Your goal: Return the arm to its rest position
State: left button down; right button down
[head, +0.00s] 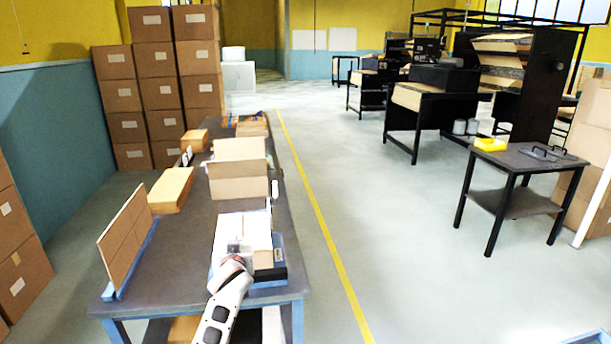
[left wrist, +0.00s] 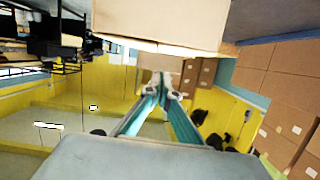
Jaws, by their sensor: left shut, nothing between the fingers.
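My left arm (head: 222,312) reaches in from the bottom of the head view, over the near end of the dark-topped table (head: 180,265). Its gripper (head: 237,248) is in front of a pale sheet or open box (head: 243,228) on that table; whether it touches it I cannot tell. In the left wrist view the two fingers (left wrist: 163,88) meet at their tips, shut and empty. A brown cardboard surface (left wrist: 165,20) fills the top of that view beyond them. My right gripper is not in view.
An upright brown board (head: 128,238) stands on the table's left edge. An open carton (head: 238,178) and a kraft-coloured stack (head: 171,190) lie farther back. Stacked boxes (head: 158,88) line the left wall. Clear floor lies right of the yellow line (head: 318,222), before a small black table (head: 525,160).

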pick_arm(q)
jog(key=s+f+m+g+h, duration=0.1)
jog(key=s+f+m+h, duration=0.15)
jog(key=s+f, duration=1.65)
jog(key=s+d+f+m+g+h, duration=0.1)
jog(key=s+f, duration=0.1)
jog(key=s, duration=0.7)
jog(key=s+d+f+m+g+h, duration=0.1)
jog(key=s+d+f, duration=0.1)
jog(key=s, duration=0.7)
jog(key=s+d+f+m+g+h, duration=0.1)
jog(key=s+f, duration=0.3)
jog(key=s, duration=0.5)
jog(key=shift+s+d+m, duration=0.3)
jog(key=shift+d+m, duration=0.25)
jog(key=shift+d, duration=0.05)
